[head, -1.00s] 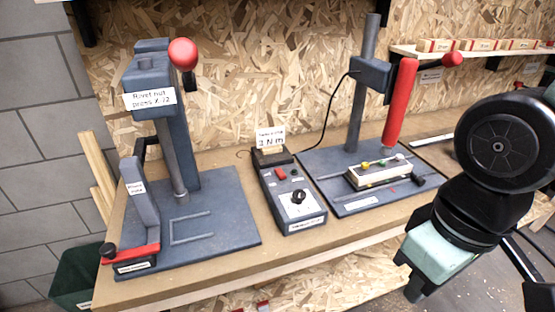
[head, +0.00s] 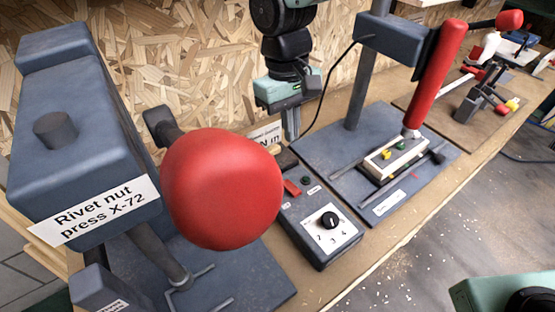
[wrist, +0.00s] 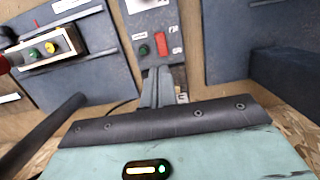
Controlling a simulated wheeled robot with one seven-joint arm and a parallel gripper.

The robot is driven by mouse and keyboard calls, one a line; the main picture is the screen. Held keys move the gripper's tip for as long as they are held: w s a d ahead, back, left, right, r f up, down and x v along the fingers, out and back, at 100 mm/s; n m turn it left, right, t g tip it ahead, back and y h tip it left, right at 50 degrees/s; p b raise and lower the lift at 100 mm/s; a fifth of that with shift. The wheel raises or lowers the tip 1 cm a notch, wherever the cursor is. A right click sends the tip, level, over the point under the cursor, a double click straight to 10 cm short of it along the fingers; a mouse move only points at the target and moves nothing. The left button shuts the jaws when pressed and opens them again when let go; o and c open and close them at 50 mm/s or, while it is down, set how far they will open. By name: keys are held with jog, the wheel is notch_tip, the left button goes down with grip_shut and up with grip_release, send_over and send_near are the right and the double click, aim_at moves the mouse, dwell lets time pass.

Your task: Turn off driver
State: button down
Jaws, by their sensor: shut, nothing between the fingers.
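The driver's control box (head: 318,236) sits on the bench with a black dial (head: 328,221), a red rocker switch (head: 292,187) and a small green lamp or button (head: 305,180). The red driver (head: 436,78) hangs on its stand above a white block. My gripper (head: 292,135) is shut and empty, fingers pointing down, behind the box's switch end. It partly covers the torque sign. In the wrist view the closed fingertips (wrist: 160,80) show just below the red switch (wrist: 161,43), apart from it in the picture. Which way the switch is tipped I cannot tell.
The rivet nut press (head: 80,130), with its large red ball handle (head: 222,188), fills the left foreground. A black cable runs from the driver stand (head: 362,85) down behind the box. More fixtures (head: 485,95) stand at the far right.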

aim_at(294, 188)
jog(key=shift+w+a, duration=0.2)
jog(key=shift+w, duration=0.05)
jog(key=f+p, duration=0.1)
jog(key=f, duration=0.3)
jog(key=s+d+f+p, duration=0.1)
jog(key=f+p, duration=0.1)
jog(key=f, duration=0.3)
jog(key=s+f+p, duration=0.1)
jog(key=f, duration=0.4)
jog(key=shift+d+p, duration=0.15)
jog(key=shift+p, duration=0.2)
